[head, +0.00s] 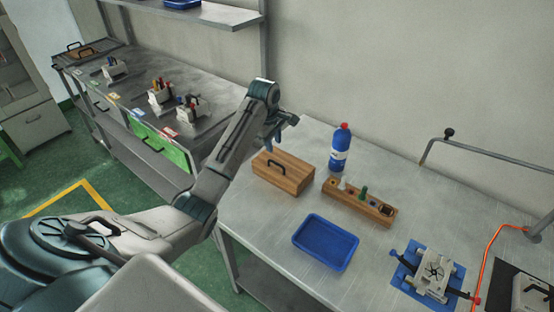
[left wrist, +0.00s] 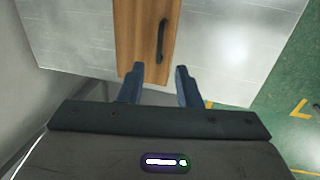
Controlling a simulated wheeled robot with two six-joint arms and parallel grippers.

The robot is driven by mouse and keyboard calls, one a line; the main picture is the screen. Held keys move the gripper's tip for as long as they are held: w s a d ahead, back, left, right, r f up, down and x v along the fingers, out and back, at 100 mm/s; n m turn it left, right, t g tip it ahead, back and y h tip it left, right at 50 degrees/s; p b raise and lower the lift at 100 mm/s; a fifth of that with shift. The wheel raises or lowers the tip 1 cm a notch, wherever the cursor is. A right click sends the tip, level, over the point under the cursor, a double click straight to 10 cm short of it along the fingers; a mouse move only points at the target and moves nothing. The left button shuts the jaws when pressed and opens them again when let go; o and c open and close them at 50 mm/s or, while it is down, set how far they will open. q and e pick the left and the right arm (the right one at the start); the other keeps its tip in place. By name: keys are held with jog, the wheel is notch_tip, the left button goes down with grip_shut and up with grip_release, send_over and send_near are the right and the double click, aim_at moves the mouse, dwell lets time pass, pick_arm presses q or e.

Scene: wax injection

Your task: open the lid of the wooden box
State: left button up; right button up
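The wooden box (head: 283,174) stands on the metal table with its lid shut. A dark handle (head: 276,162) sits on top of the lid. In the left wrist view the box (left wrist: 138,38) is seen from above, with the handle (left wrist: 162,40) running lengthwise on it. My left gripper (head: 272,143) is above and behind the box in the head view. In the left wrist view its two fingers (left wrist: 159,72) are apart and empty, with the handle ahead of the gap between them. My right gripper is not in view.
A blue bottle with a red cap (head: 340,150) stands behind the box. A wooden block with holes and small items (head: 358,203) is to its right. A blue tray (head: 325,242) lies in front. A clamp fixture (head: 434,270) is at the right. Bare table lies left of the tray.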

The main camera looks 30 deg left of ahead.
aim_at(278, 164)
pick_arm(q)
jog(key=f+p, duration=0.1)
jog(key=f, duration=0.1)
jog(key=w+f+p, duration=0.1)
jog(key=f, duration=0.5)
jog(key=shift+w+d+f+p, duration=0.1)
jog(key=shift+w+f+p, duration=0.15)
jog(key=shift+w+p, duration=0.15)
jog(key=shift+w+f, duration=0.1)
jog(key=shift+f, duration=0.55)
grip_shut()
